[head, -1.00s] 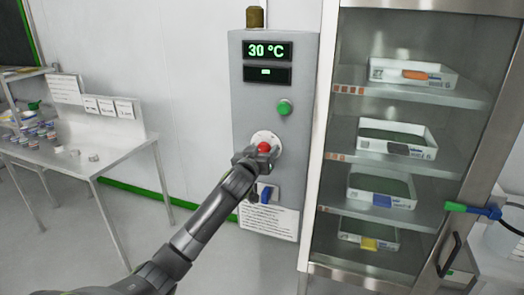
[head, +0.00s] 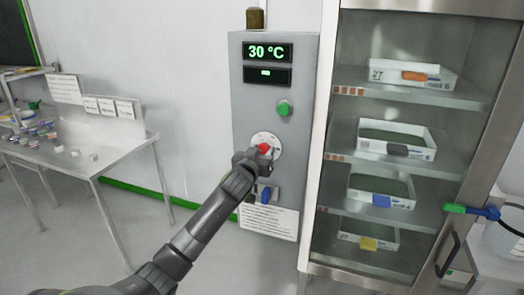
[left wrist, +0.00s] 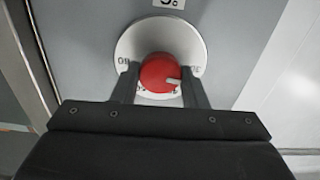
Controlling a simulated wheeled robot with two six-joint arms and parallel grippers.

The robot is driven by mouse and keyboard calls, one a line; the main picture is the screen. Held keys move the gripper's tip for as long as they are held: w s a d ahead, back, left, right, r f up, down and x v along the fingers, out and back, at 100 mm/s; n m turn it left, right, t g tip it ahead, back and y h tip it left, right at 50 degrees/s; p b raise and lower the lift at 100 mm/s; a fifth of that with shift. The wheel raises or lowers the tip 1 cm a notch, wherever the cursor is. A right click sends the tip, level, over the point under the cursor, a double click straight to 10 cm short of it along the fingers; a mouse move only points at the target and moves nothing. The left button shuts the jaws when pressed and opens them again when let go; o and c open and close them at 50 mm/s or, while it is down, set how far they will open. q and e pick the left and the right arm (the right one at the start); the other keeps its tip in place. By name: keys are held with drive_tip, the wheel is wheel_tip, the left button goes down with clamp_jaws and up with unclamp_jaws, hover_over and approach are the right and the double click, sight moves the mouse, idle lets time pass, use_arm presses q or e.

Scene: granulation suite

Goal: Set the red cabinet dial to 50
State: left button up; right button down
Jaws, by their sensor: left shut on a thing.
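The red dial (head: 264,149) sits on a round white scale plate (head: 262,137) on the grey cabinet's control panel. The left wrist view shows the red dial (left wrist: 160,73) with a pale pointer mark at its lower right. My left gripper (head: 260,153) is shut on the dial; in the left wrist view its two fingers (left wrist: 158,88) stand on either side of it. The upper display (head: 267,52) reads 30 °C. Most scale numbers are hidden or too small to read. My right gripper is not in view.
A green button (head: 285,108) is above the dial, and a blue switch (head: 266,194) is below it. A glass-doored cabinet (head: 330,150) with trays on shelves stands right. A steel table (head: 118,158) with small containers stands left.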

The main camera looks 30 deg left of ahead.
use_arm(q)
drive_tip(key=m+p, duration=0.3)
drive_tip(key=m, duration=0.3)
drive_tip(key=shift+r, duration=0.15)
drive_tip(key=m+p, duration=0.3)
drive_tip(key=m, duration=0.2)
drive_tip(key=shift+d+m, duration=0.1)
drive_tip(key=shift+m, duration=0.2)
drive_tip(key=m+p, duration=0.4)
drive_tip(key=m, duration=0.4)
drive_tip(key=m+p, duration=0.1)
drive_tip(key=shift+f+m+p, duration=0.2)
drive_tip(key=shift+m+p, duration=0.1)
drive_tip(key=shift+m, duration=0.5)
drive_tip(key=shift+f, duration=0.15)
drive_tip(key=o, duration=1)
drive_tip(key=shift+c, duration=0.2)
